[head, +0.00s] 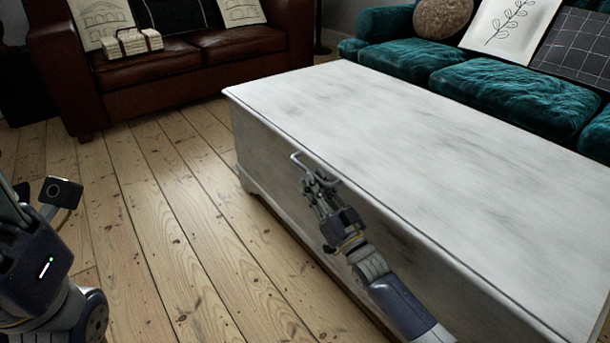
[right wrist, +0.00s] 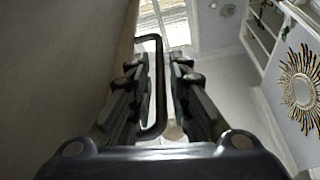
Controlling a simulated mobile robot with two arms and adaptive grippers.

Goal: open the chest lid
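The chest (head: 420,130) is long and whitish, with its flat lid down, and fills the right half of the head view. A thin metal handle (head: 300,160) sits on its long side just below the lid edge. My right gripper (head: 318,183) is at this handle. In the right wrist view the handle (right wrist: 160,85) shows as a dark bar between the fingers of my right gripper (right wrist: 160,95), with a small gap on each side. Contact is not clear. My left arm is at the lower left of the head view, its gripper (head: 12,205) partly cut off by the frame edge.
A brown leather sofa (head: 190,75) with cushions and a tied bundle (head: 132,42) stands behind at left. A teal sofa (head: 490,90) stands close behind the chest. The floorboards (head: 150,220) left of the chest are clear.

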